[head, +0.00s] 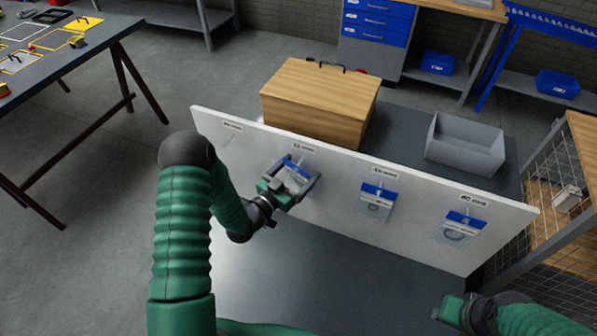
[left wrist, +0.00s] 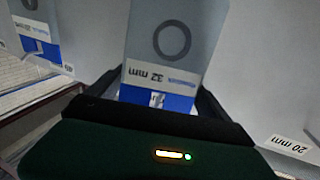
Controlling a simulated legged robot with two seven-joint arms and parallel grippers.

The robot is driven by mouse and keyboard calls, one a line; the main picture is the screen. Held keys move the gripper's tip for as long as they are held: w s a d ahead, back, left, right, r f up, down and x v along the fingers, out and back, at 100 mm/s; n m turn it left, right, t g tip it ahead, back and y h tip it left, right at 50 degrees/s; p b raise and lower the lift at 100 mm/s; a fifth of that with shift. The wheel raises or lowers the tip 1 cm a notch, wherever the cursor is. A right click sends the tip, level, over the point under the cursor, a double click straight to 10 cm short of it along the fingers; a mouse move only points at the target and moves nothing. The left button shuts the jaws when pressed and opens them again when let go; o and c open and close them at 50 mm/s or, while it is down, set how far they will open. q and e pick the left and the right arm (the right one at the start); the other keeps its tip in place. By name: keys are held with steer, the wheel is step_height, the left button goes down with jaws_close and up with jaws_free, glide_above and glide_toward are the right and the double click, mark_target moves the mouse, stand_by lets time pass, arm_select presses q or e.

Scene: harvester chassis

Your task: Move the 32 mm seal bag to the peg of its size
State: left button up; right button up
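The 32 mm seal bag has a blue-and-white header (left wrist: 158,88) and a dark ring in its clear pouch (left wrist: 172,42). In the head view its blue header (head: 297,163) is at the white board, just below the 32 mm label (head: 303,148). The peg is mostly hidden there, so I cannot tell whether the bag hangs on it. My left gripper (head: 297,177) is in front of the bag, its fingers spread on either side of the header. Any contact is unclear. My right gripper (head: 455,308) is low at the right, away from the board.
The board (head: 340,162) also has a bag (head: 376,202) under the 45 mm label and a bag (head: 460,228) under the 60 mm label. The 20 mm place (head: 232,127) has no bag. A wooden box (head: 318,100) and a grey bin (head: 463,145) stand behind the board.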

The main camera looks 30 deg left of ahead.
arm_select(q)
steer(key=shift+o, duration=0.8)
steer(key=shift+a+f, duration=0.15)
steer(key=shift+f, duration=0.15)
steer(key=s, duration=0.1)
steer(key=s+a+f, duration=0.1)
steer(key=s+b, duration=0.1)
steer(key=s, duration=0.1)
steer(key=shift+a+f, duration=0.2)
steer(key=shift+a, duration=0.15)
steer(key=b, duration=0.2)
glide_toward(294, 175)
steer(key=s, duration=0.3)
steer(key=s+r, duration=0.1)
steer(key=s, duration=0.1)
steer(key=shift+s+a+r, duration=0.1)
steer(key=shift+s+r, duration=0.1)
steer(key=shift+s, duration=0.15)
arm_select(e)
steer(key=x, duration=0.3)
steer(key=shift+w+a+f, duration=0.2)
steer(key=shift+w+a, duration=0.05)
steer(key=shift+w, duration=0.15)
